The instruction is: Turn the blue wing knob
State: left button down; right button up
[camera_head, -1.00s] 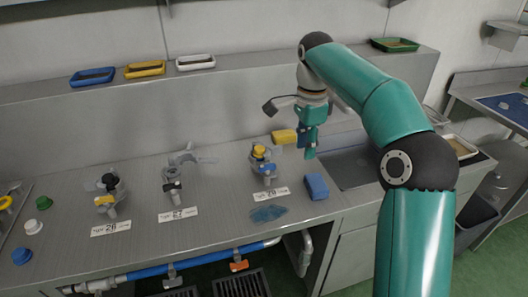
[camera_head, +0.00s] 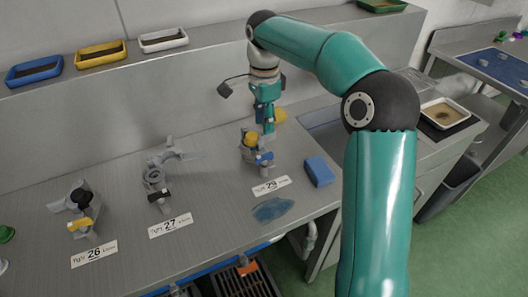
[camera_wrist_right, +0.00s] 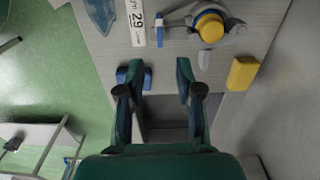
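The blue wing knob (camera_head: 264,158) sits low on the front of a grey fitting (camera_head: 247,155) behind the label 29 (camera_head: 271,186). A yellow knob (camera_head: 249,139) tops the same fitting. In the right wrist view the blue knob (camera_wrist_right: 159,22) looks narrow, left of the yellow knob (camera_wrist_right: 210,28). My right gripper (camera_head: 266,124) points down just behind and right of the fitting, apart from the blue knob. In the wrist view the fingers of this gripper (camera_wrist_right: 158,82) are spread with nothing between them. My left gripper is out of view.
A blue sponge (camera_head: 320,171) lies right of the fitting, a yellow sponge (camera_head: 280,116) behind it. A blue cloth (camera_head: 272,209) lies near the front edge. Fittings 27 (camera_head: 156,180) and 26 (camera_head: 80,208) stand left. A sink (camera_head: 325,125) opens at right.

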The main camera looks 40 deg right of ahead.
aim_at(264, 155)
notch_tip(264, 155, down, 12)
jog(key=shift+r, duration=0.1)
dwell(0.4)
grip_shut()
